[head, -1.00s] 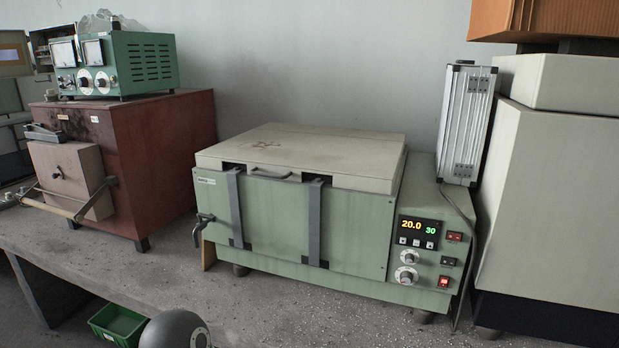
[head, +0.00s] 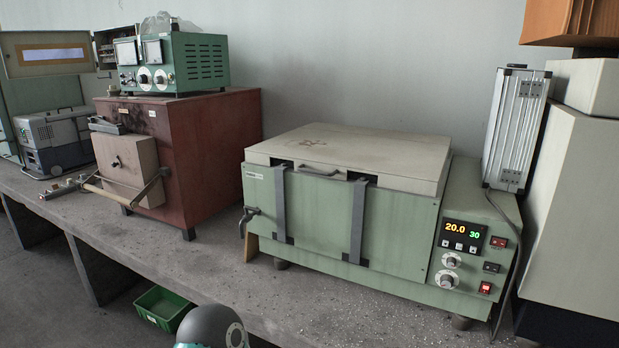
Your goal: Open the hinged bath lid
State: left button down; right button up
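The green bath (head: 330,222) stands on the concrete bench in the head view, right of centre. Its pale hinged lid (head: 360,155) lies flat and closed on top, with a brown stain near the back left. A grey handle (head: 320,171) sits at the lid's front edge. Two grey straps or brackets run down the front, the left one (head: 280,205) and the right one (head: 357,220). A rounded dark grey part at the bottom edge appears to be mine. Neither of my grippers shows in the view.
A red-brown furnace (head: 215,130) with a green meter box (head: 200,62) on it stands left of the bath. A silver case (head: 516,128) stands upright on the bath's right part. A large pale cabinet (head: 580,200) is close on the right. A green bin (head: 162,307) is below the bench edge.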

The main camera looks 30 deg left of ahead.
aim_at(418, 168)
jog(key=k, duration=1.1)
jog(key=u, duration=0.1)
jog(key=i, duration=0.55)
jog(key=u, duration=0.5)
jog(key=i, duration=0.95)
jog(key=u, duration=0.55)
